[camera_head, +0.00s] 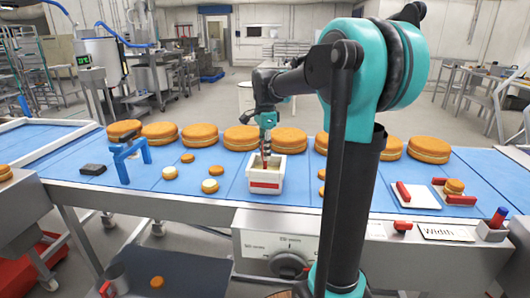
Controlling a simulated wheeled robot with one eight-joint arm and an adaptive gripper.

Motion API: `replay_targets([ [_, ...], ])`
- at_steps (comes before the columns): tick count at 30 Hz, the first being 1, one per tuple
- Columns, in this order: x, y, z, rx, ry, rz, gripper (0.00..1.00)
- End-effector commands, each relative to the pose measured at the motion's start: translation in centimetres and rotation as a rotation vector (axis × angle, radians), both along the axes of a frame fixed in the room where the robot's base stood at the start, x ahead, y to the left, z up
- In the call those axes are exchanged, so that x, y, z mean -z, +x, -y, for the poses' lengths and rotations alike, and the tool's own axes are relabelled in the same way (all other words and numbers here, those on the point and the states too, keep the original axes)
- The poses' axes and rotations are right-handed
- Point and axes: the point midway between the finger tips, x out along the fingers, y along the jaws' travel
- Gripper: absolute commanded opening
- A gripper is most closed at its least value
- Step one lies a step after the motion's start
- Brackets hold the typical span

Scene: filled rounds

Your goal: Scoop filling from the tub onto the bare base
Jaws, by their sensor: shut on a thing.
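A white tub (262,187) with a red band stands on the blue belt near the middle. My gripper (266,140) is directly above it, pointing down, shut on a thin reddish tool (265,154) that reaches into the tub's mouth. The tool's lower end and the tub's contents are hard to make out. Small round pieces lie left of the tub; one (210,185) has a pale top, others (187,158) look brown. Another small round (453,186) is at the right beside red blocks. I cannot tell which round is the bare base.
Several large filled rounds (241,137) line the belt's far side. A blue stand (133,158) and a dark block (93,169) are at left. White boards (418,198) with red blocks (404,192) lie at right. My arm hides part of the belt right of the tub.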

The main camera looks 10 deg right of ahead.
Motion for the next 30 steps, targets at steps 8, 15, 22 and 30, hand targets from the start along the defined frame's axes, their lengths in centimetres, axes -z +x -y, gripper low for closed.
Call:
replay_targets([
  [8,0.0,0.0,0.0,0.0,0.0,0.0,0.0],
  [15,0.0,0.0,0.0,0.0,0.0,0.0,0.0],
  [22,-0.9,0.0,0.0,0.0,0.0,0.0,0.0],
  [30,-2.7,0.0,0.0,0.0,0.0,0.0,0.0],
])
